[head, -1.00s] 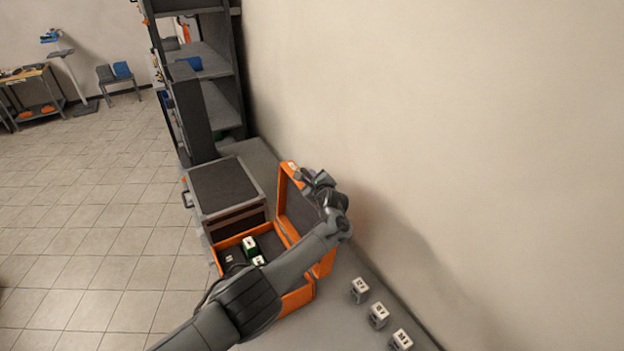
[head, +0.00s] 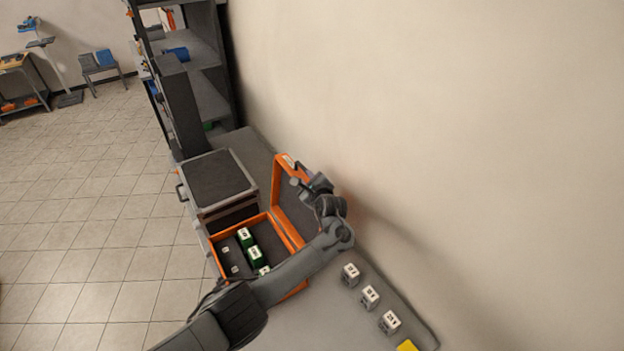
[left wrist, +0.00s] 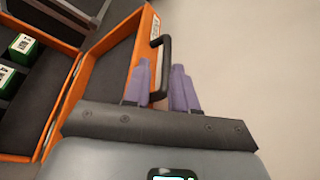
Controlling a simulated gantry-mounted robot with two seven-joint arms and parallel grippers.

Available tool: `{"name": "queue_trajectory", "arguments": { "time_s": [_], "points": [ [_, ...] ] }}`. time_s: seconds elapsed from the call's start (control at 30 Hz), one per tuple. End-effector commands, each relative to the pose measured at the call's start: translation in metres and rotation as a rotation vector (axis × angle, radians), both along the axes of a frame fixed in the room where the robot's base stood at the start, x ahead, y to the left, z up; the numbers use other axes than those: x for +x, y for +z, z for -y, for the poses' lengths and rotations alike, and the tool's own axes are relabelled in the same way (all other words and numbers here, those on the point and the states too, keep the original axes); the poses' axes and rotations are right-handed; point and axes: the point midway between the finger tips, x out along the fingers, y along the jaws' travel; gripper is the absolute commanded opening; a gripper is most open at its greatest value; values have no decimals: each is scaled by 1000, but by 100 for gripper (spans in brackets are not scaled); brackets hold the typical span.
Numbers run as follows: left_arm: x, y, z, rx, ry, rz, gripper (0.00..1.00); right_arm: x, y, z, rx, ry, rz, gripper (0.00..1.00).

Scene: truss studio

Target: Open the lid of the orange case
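The orange case (head: 216,262) sits on the grey bench with its lid (head: 280,205) swung up and standing open on the wall side. Its dark inside holds green-and-white boxes (head: 255,252) and small white pieces. The lid also shows in the left wrist view (left wrist: 120,45), with a black handle (left wrist: 166,58) on its outer edge. My left gripper (head: 298,184) is at the lid's outer side. In the left wrist view its two purple fingers (left wrist: 162,78) are apart, with part of the handle between or just beside them; contact is unclear. My right gripper is not in view.
A dark-topped grey case (head: 220,182) stands behind the orange one, near a tall shelf (head: 205,95). White labelled blocks (head: 369,297) stand in a row on the bench, with a yellow item (head: 407,346) at its front end. The wall (head: 430,150) is close on the right.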

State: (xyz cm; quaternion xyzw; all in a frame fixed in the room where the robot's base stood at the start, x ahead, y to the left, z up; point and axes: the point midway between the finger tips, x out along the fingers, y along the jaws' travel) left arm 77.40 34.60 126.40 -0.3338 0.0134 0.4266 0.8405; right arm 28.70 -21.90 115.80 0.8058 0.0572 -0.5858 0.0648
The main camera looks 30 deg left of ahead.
Motion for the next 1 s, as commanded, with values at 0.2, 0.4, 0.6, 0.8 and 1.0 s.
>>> {"name": "queue_trajectory", "arguments": {
  "time_s": [0.2,0.4,0.6,0.8,1.0],
  "points": [
    [-17,9,20,-2,-2,1,26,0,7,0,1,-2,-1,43],
    [-27,13,30,-1,-2,1,26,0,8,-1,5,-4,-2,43],
    [-29,14,33,-1,-1,1,26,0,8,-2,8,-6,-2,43],
    [-29,14,32,-1,-1,1,26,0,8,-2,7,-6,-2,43],
    [-29,14,33,-1,-2,1,26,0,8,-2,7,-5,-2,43]
  ]
}}
